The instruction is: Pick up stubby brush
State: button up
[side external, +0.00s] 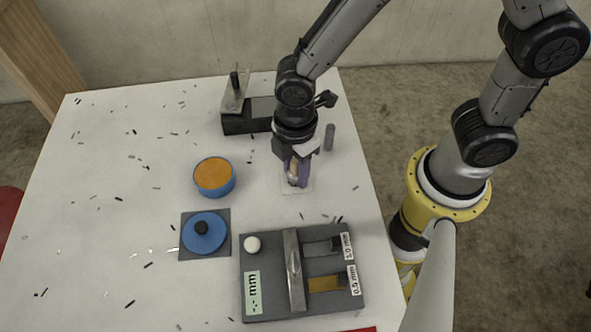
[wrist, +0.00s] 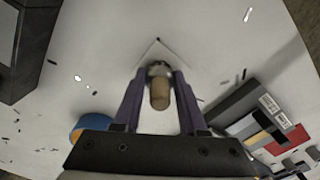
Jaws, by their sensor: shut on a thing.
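The stubby brush (wrist: 160,93) has a tan, rounded handle and shows between the purple fingers of my gripper (wrist: 158,88) in the wrist view. My gripper is shut on it. In the side external view, my gripper (side external: 297,178) points down over a pale square outline (side external: 298,188) on the white table. The tan handle (side external: 292,168) shows there between the fingers. The brush's lower end is mostly hidden, and I cannot tell whether it touches the table.
A blue bowl with orange contents (side external: 214,190) and a blue round lid on a grey plate (side external: 190,252) lie left. A grey gauge board (side external: 270,305) lies in front. A dark block with an upright plate (side external: 236,122) stands behind. Dark shavings scatter the table.

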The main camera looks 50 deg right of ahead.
grip_shut()
jog(key=shift+r, duration=0.1)
jog(key=shift+r, duration=0.6)
jog(key=s+d+r, duration=0.8)
jog(key=s+r, duration=0.3)
jog(key=shift+s+r, duration=0.2)
jog(key=shift+r, duration=0.15)
jog(key=shift+d, duration=0.1)
